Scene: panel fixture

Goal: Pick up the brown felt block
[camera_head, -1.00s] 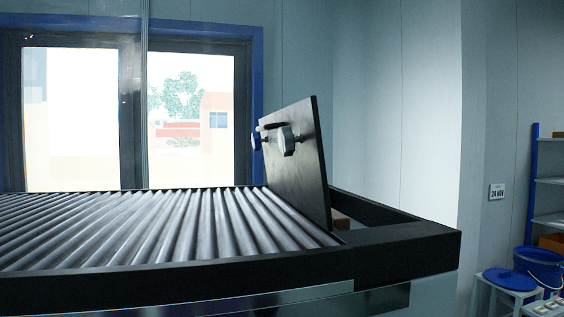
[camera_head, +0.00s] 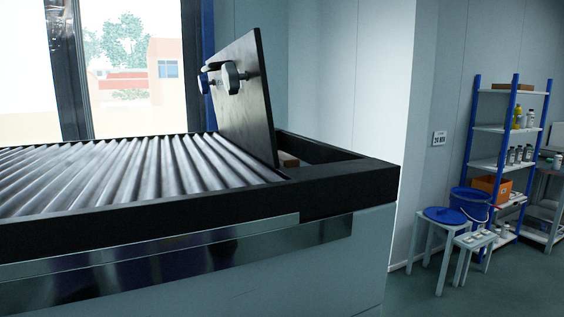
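A small brown block (camera_head: 288,160) shows in the head view, low behind the right edge of the upright dark panel (camera_head: 250,105). It sits inside the black frame at the right end of the roller bed. The panel hides much of it, and I cannot tell for sure that it is felt. The panel stands tilted on the bed and carries round knobs on its left face. Neither of my grippers is in view.
The roller bed (camera_head: 110,172) has a thick black rim (camera_head: 345,180) above a pale cabinet. To the right, a blue bucket (camera_head: 470,203) and blue lid (camera_head: 445,215) rest on stools. A shelf (camera_head: 500,128) with bottles and an orange box (camera_head: 490,188) stands behind. Floor between cabinet and stools is clear.

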